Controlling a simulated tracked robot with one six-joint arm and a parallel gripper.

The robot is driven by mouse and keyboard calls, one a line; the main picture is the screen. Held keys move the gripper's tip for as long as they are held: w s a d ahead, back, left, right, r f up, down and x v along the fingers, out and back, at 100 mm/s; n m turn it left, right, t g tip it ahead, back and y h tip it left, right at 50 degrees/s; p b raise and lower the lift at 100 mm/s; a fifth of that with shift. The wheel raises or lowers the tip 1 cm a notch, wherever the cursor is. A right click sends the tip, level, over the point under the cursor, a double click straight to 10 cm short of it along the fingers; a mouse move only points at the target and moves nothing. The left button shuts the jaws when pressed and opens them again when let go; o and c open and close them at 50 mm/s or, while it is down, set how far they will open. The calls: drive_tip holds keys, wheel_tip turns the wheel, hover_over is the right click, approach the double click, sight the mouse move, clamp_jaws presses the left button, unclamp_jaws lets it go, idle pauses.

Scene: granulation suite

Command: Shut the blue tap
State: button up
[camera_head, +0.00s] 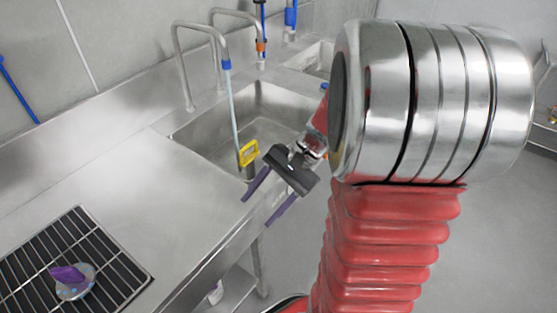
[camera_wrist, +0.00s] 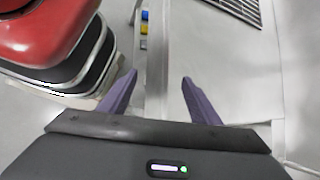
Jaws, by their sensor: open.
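My gripper (camera_head: 262,207) is open and empty, with its purple fingers spread above the front edge of the steel counter near the sink. It also shows in the wrist view (camera_wrist: 159,76). In the wrist view a small blue piece (camera_wrist: 145,15) sits by the counter's front edge, beyond the fingertips and apart from them. I cannot tell if it is the tap's handle. In the head view a bent steel spout with a blue collar (camera_head: 226,64) stands over the sink, a pale line running down from it. Which blue part is the tap is unclear.
Yellow (camera_wrist: 145,28) and grey pieces adjoin the blue one. A yellow frame-like piece (camera_head: 248,153) is at the sink (camera_head: 185,132). A black rack (camera_head: 118,271) holds a disc with a purple grip (camera_head: 67,275). The counter between rack and sink is clear.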

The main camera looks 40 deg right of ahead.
drive_tip(key=s+d+f+m+t, duration=0.1)
drive_tip(key=d+f+m+t, duration=0.4)
drive_tip(key=d, duration=0.4)
drive_tip(key=s+d+f+m+t+h, duration=0.1)
drive_tip(key=d+f+m+t, duration=0.4)
drive_tip(key=d+f+m, duration=0.2)
drive_tip(key=s+d+f+m+t, duration=0.1)
drive_tip(key=d+f+m+t, duration=0.4)
drive_tip(key=d+m, duration=0.4)
drive_tip(key=d+f, duration=0.1)
drive_tip(key=d, duration=0.2)
drive_tip(key=shift+s+m+t, duration=0.25)
drive_tip(key=shift+m+t, duration=0.05)
drive_tip(key=shift+m, duration=0.1)
drive_tip(key=shift+w+a, duration=0.1)
drive_tip(key=shift+w, duration=0.05)
drive_tip(key=x, duration=1.3)
drive_tip(key=shift+w, duration=0.3)
drive_tip(key=shift+f, duration=0.1)
drive_tip(key=shift+c, duration=0.3)
